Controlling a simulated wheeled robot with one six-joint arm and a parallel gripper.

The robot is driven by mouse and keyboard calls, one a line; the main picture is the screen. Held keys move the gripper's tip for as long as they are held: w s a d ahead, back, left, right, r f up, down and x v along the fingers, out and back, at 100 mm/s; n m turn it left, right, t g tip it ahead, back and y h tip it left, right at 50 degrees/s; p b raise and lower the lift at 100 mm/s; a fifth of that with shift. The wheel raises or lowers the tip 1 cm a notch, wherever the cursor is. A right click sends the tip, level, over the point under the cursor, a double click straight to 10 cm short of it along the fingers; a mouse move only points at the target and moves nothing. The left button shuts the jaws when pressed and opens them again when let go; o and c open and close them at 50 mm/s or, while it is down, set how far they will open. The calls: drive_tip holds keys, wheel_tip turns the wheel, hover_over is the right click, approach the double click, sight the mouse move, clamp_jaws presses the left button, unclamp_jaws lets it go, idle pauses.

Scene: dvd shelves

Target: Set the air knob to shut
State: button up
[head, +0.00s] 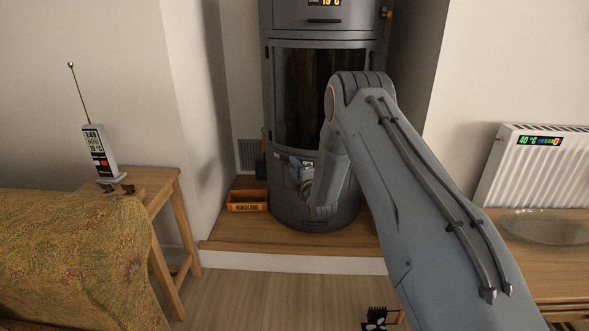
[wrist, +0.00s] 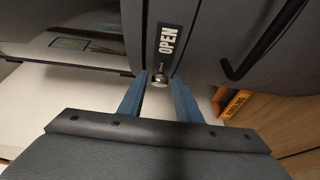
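The air knob (wrist: 160,80) is a small metal knob at one end of a dark plate marked OPEN (wrist: 168,40), on the dark grey stove (head: 290,100). My gripper (wrist: 159,82) is open, its two blue fingers apart, one on each side of the knob. I cannot tell whether either finger touches it. In the head view my gripper (head: 301,168) is at the stove's lower front, below the glass door. My arm hides the knob there.
A kindling box (head: 246,200) stands on the wooden platform (head: 225,233) left of the stove. A white radiator (head: 535,175) with a glass dish (head: 545,227) before it is at the right. A side table (head: 150,185) with a handheld device (head: 100,152) is at the left.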

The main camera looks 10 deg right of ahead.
clamp_jaws()
drive_tip(key=w+a+b, duration=0.2)
drive_tip(key=w+a, duration=0.2)
drive_tip(key=shift+a, duration=0.35)
drive_tip(key=shift+w+r, duration=0.1)
drive_tip(key=shift+o, duration=1.5)
unclamp_jaws()
drive_tip(key=shift+a, duration=0.2)
drive_tip(key=shift+d, duration=0.15)
drive_tip(key=shift+d, duration=0.1)
drive_tip(key=s+d+p, duration=0.1)
drive_tip(key=s+p, duration=0.1)
drive_tip(key=s, duration=0.5)
drive_tip(key=shift+s, duration=0.35)
